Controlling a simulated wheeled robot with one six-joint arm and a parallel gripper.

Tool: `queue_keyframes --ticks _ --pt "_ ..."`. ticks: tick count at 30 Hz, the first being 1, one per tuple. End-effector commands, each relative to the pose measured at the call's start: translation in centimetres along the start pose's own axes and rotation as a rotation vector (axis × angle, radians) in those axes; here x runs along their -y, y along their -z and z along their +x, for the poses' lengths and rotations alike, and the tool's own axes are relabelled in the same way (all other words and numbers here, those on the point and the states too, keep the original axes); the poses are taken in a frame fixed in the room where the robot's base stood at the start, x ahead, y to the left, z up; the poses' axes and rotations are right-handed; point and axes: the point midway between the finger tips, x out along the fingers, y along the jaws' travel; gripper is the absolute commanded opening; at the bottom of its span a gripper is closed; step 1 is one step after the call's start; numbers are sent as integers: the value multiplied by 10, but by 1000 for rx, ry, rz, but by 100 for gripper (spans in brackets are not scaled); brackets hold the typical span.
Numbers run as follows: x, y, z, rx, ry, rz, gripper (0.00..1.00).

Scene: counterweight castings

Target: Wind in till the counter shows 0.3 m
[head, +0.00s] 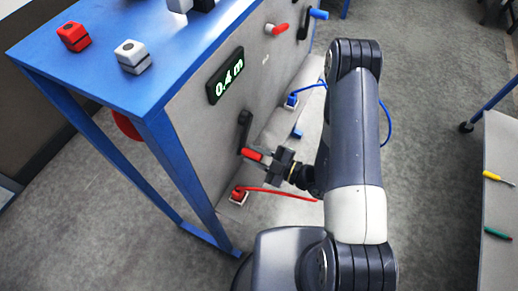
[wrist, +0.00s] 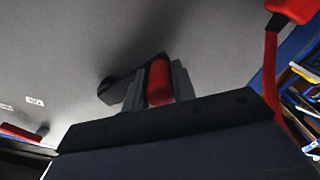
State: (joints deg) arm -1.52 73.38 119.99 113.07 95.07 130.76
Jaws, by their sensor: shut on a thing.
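The counter (head: 225,76) on the grey front panel reads 0.4 m in green digits. Below it is a crank with a dark arm (head: 244,128) and a red handle (head: 252,154). My gripper (head: 264,157) is shut on the red handle. In the wrist view the red handle (wrist: 159,82) sits between the two fingers of my gripper (wrist: 158,88), with the dark crank arm (wrist: 118,88) behind it. The crank's hub is partly hidden in the wrist view.
A second red handle (head: 277,29) and a blue handle (head: 318,14) stick out higher on the panel. A red cable (head: 280,193) and a blue cable (head: 307,88) run from sockets low down. Red (head: 73,37) and white (head: 132,56) blocks stand on the blue bench top.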

Motion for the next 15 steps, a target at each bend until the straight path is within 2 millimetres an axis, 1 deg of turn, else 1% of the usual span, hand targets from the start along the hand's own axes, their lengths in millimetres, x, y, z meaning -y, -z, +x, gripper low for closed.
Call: queue_keyframes --ticks 1,11,15 --pt "3 8 0 -6 9 2 0" --pt "4 38 0 -7 9 1 0" --pt "3 47 0 -8 8 104 0"
